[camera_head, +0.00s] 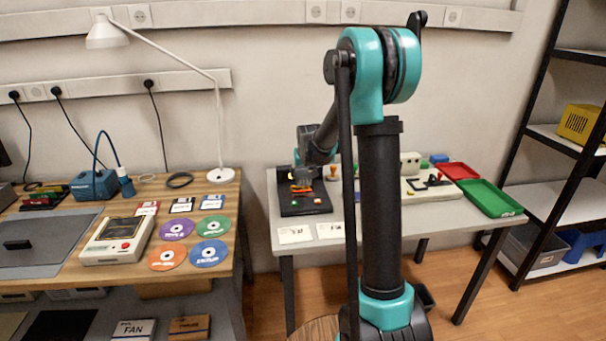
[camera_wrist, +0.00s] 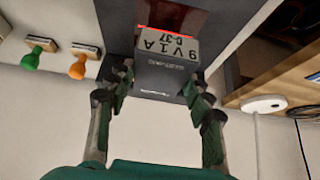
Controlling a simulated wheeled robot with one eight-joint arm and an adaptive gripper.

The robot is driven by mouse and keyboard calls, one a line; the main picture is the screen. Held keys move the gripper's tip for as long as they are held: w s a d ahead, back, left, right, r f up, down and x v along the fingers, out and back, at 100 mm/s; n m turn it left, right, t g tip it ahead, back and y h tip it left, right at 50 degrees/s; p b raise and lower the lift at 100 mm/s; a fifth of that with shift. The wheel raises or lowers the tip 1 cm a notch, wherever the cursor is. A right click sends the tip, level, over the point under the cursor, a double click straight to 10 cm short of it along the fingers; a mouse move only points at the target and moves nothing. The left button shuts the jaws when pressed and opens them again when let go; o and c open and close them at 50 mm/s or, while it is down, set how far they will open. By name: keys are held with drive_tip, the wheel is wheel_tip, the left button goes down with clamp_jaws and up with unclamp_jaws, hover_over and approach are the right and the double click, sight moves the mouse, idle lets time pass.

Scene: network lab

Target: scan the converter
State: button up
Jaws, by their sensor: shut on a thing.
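The converter (camera_wrist: 168,72) is a dark grey block with a light label reading "9V1A C-37" in the wrist view. My gripper (camera_wrist: 157,88) is shut on it, one finger at each side. A bright red line crosses the label's upper edge. Beyond the converter is a dark panel with a reddish sheen (camera_wrist: 180,14), seemingly part of the black device (camera_head: 291,207) on the white table in the head view. There my gripper (camera_head: 303,181) is over that device, near orange-red marks and small coloured spots. The converter cannot be made out clearly in the head view.
The white table (camera_head: 350,245) also bears two label cards (camera_head: 296,235), a stamp (camera_head: 333,172), a red tray (camera_head: 459,171) and a green tray (camera_head: 489,198). Left is a wooden desk (camera_head: 95,282) with discs, floppies and a lamp (camera_head: 220,174). A black shelf rack (camera_head: 551,132) stands right.

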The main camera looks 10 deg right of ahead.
drive_tip(key=shift+r, duration=2.95)
